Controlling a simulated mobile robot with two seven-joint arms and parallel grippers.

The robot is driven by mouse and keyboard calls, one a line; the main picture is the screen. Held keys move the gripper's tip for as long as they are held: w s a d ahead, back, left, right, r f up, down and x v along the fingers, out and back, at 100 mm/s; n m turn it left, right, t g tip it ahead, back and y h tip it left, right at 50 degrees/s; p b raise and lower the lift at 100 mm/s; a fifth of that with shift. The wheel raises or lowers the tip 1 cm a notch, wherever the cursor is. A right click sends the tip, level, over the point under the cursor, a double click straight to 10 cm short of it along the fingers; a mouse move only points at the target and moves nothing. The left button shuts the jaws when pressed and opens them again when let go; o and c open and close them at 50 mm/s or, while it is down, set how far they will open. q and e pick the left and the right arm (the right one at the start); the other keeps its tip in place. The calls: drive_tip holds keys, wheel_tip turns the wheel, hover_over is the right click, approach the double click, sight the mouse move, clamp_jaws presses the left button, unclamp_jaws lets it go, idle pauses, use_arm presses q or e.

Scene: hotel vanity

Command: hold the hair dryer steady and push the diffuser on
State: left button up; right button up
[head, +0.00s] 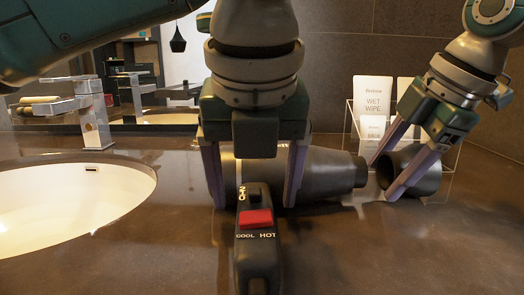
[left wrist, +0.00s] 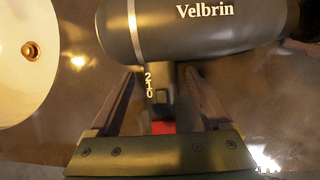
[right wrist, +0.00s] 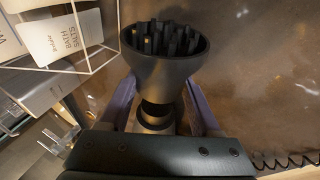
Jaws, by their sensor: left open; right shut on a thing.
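The dark grey hair dryer (head: 328,175) lies on the counter, its nozzle pointing right and its handle (head: 258,260) with a red switch toward me. My left gripper (head: 254,203) is open over it, fingers apart. In the left wrist view the handle (left wrist: 163,95) lies between the fingers with room on both sides, below the dryer's body (left wrist: 205,30). My right gripper (head: 383,180) is shut on the black diffuser (head: 428,182), just right of the nozzle, with a small gap between. The right wrist view shows the diffuser's pronged bowl (right wrist: 168,58) beyond the fingers.
A clear rack (head: 350,125) with wet wipes and other packets stands close behind the diffuser. The white sink (head: 60,215) and its faucet (head: 92,115) are at the left. The front right counter (head: 410,250) is clear. A coiled cord (right wrist: 285,162) shows in the right wrist view.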

use_arm(q)
drive_tip(key=shift+w+f, duration=0.3)
drive_tip(key=shift+f, duration=0.35)
clamp_jaws()
idle(1.9)
use_arm(e)
drive_tip(key=o, duration=0.8)
drive_tip(key=shift+c, duration=0.2)
drive_tip(key=c, duration=0.7)
drive_tip(key=shift+c, duration=0.2)
drive_tip(key=shift+a, duration=0.1)
